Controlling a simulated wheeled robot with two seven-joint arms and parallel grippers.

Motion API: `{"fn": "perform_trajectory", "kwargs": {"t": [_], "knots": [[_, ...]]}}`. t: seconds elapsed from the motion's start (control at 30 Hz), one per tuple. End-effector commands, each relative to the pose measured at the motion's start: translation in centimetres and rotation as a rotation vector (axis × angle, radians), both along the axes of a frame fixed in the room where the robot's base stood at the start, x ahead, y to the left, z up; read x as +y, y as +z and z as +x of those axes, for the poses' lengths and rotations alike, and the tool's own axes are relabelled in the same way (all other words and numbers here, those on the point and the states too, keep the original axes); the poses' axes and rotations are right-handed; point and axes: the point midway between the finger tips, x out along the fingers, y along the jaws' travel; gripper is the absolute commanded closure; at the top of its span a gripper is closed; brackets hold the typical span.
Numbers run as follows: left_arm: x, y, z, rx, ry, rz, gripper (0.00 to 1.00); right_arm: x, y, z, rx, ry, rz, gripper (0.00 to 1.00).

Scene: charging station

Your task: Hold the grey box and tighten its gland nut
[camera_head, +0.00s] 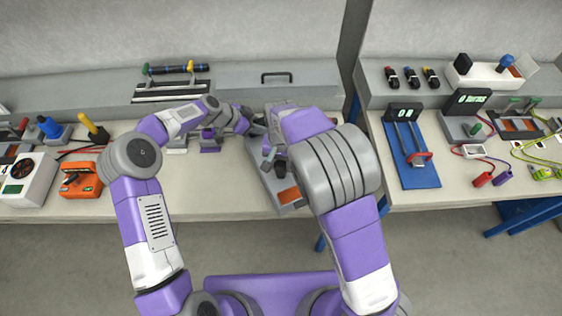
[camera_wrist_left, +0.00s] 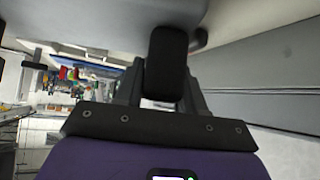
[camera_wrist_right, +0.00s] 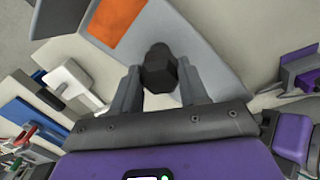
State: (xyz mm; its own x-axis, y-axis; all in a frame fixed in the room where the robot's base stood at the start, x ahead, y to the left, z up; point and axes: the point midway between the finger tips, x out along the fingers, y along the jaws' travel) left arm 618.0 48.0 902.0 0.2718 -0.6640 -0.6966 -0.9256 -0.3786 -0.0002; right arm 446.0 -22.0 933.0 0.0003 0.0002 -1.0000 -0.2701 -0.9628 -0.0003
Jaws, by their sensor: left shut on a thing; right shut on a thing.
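The grey box (camera_head: 257,158) lies at the front of the bench, partly covered by my right arm; its orange panel (camera_head: 289,195) faces up. The box also shows in the right wrist view (camera_wrist_right: 205,45). My right gripper (camera_wrist_right: 160,88) is shut on the dark, six-sided gland nut (camera_wrist_right: 159,66) beside the box. My left gripper (camera_head: 254,124) is at the far end of the box. In the left wrist view, its fingers (camera_wrist_left: 167,82) are shut around a dark rounded part (camera_wrist_left: 167,55) against a large grey surface, seemingly the box. Whether the nut is tight cannot be told.
An orange device (camera_head: 82,180) and a white dial meter (camera_head: 28,178) stand on the left of the bench. A blue board (camera_head: 411,150) and several cables and instruments lie on the right bench. A grey ledge with a black handle (camera_head: 277,75) runs behind.

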Motion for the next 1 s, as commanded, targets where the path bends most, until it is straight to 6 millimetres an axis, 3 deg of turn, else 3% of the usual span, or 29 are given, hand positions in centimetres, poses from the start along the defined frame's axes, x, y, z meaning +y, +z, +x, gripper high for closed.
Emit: {"fn": "perform_trajectory", "kwargs": {"t": [0.63,0.67,0.7,0.8,1.0], "knots": [[-0.01,-0.03,-0.05,0.002,-0.001,0.000,0.86,-0.07,0.00,0.07,-0.002,-0.053,-0.001,0.87],[-0.01,-0.03,-0.05,0.002,-0.001,0.000,0.86,-0.07,0.00,0.07,-0.002,-0.053,-0.001,0.53],[-0.01,-0.03,-0.05,0.002,-0.001,0.000,0.86,-0.07,0.00,0.07,-0.002,-0.053,-0.001,0.47],[-0.01,-0.03,-0.05,0.001,-0.002,0.001,0.86,-0.06,0.00,0.06,-0.001,-0.052,0.000,0.32],[-0.01,-0.04,-0.05,0.002,-0.001,0.000,0.86,-0.04,-0.01,0.02,-0.001,-0.052,0.000,0.30]]}}
